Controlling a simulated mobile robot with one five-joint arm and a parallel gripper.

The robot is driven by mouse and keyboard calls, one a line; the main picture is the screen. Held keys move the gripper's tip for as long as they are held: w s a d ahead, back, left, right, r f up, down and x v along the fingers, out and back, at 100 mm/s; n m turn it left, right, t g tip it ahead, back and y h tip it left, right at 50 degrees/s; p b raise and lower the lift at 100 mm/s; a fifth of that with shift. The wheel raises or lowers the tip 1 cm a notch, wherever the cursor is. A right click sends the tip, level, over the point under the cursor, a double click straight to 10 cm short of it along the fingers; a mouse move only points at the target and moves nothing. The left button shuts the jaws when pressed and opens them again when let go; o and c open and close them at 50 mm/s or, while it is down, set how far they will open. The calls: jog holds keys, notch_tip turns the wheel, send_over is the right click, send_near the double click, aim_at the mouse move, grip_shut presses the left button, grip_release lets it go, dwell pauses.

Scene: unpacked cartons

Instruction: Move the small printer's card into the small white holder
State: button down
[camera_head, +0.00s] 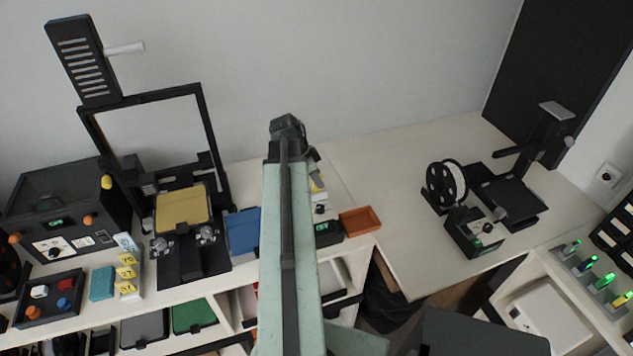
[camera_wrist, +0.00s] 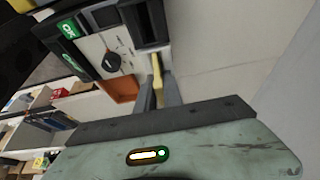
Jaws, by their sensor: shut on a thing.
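My gripper is shut on a yellow card (camera_wrist: 157,76); its two grey fingers (camera_wrist: 158,92) flank the card in the wrist view. The card's far end is at the white-fronted panel of a dark device (camera_wrist: 108,62) with a knob and green display; whether it sits in a slot I cannot tell. In the head view a bit of yellow (camera_head: 318,184) shows beside my arm, above this device (camera_head: 327,232), which my arm partly hides. A small whitish rack with several yellow cards (camera_head: 127,260) stands at left; I cannot tell whether it is the small white holder.
An orange tray (camera_head: 361,221) stands right of the device. A large printer with a yellow plate (camera_head: 182,208) stands at left. A smaller printer with a spool (camera_head: 447,185) stands on the right table. The table (camera_head: 395,180) between is clear. A wall rises behind.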

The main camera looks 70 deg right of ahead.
jog(key=shift+f+b, duration=0.45)
jog(key=shift+f, duration=0.15)
jog(key=c, duration=1.4)
grip_release()
jog(key=shift+r, duration=0.1)
jog(key=p+v, duration=0.7)
jog(key=shift+r, duration=0.25)
jog(key=shift+w+a, duration=0.1)
jog(key=shift+w, duration=0.05)
